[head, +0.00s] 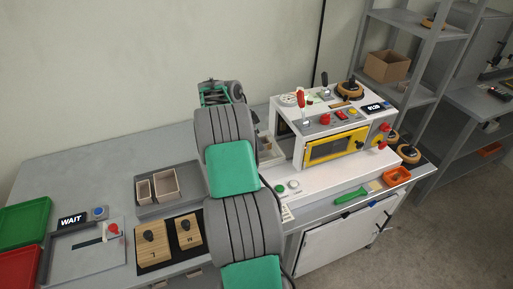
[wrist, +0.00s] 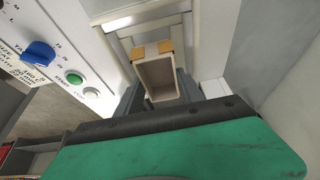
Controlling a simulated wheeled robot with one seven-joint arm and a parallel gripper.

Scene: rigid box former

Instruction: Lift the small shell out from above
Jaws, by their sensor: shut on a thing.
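The small shell (wrist: 146,82) is a beige, open-topped box in the middle of the wrist view, its opening facing the camera. My gripper (wrist: 160,90) is shut on it, with grey fingers on its left and right sides. Two orange-tan pads (wrist: 138,53) show at the shell's far edge. The shell is inside or just above a pale recess (wrist: 125,30) of the white machine; I cannot tell its height. In the head view my own arm hides the gripper and most of this spot.
The white machine (head: 367,152) with a yellow-framed window stands right of my arm. A control panel (wrist: 60,60) with a blue knob and buttons lies left in the wrist view. A grey tray (head: 180,205) holds two open boxes. Green and red bins stand far left.

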